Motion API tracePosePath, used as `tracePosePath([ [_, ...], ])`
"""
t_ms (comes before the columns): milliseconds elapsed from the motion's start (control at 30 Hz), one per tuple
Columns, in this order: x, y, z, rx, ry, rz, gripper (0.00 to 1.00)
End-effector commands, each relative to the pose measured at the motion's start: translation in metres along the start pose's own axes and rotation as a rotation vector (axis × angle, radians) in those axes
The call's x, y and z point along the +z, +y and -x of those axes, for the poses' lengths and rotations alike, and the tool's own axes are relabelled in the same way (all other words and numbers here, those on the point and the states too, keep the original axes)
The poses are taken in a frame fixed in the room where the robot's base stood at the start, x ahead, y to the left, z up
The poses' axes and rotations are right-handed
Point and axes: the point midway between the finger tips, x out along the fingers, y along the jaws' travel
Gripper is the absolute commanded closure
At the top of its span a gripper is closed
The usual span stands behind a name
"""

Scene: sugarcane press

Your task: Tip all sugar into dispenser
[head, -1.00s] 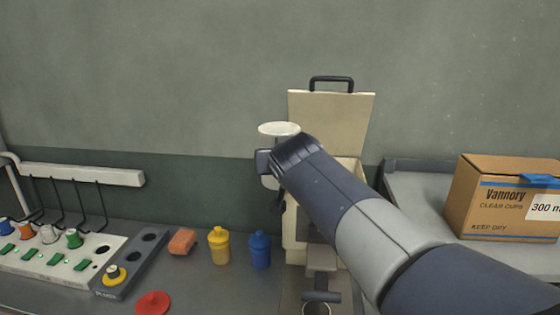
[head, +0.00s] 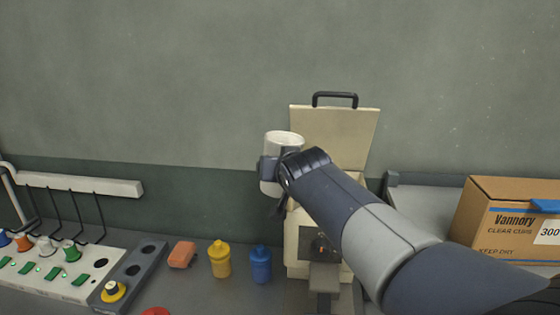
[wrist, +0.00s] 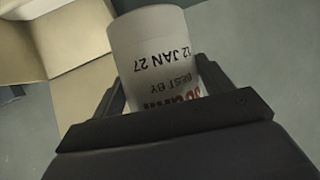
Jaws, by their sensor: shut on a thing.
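My gripper (head: 272,170) is shut on a white sugar container (head: 284,138), held in the air just left of the dispenser. In the head view the container looks close to upright with its open rim up; its contents cannot be made out. In the wrist view the container (wrist: 158,55) sits between both fingers, with "12 JAN 27" and "BEST BY" printed upside down. The cream dispenser (head: 300,262) has its lid (head: 335,140) raised, with a black handle on top. My arm hides much of the dispenser's opening.
A panel with coloured knobs (head: 60,265) lies far left. A cardboard cup box (head: 500,222) stands right.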

Motion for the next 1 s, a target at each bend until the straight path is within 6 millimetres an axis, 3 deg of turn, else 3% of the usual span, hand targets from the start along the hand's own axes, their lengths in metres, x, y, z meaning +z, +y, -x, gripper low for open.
tracePosePath([
  [1000, -0.009, 0.02, 0.001, -0.144, -0.044, -0.353, 0.64],
])
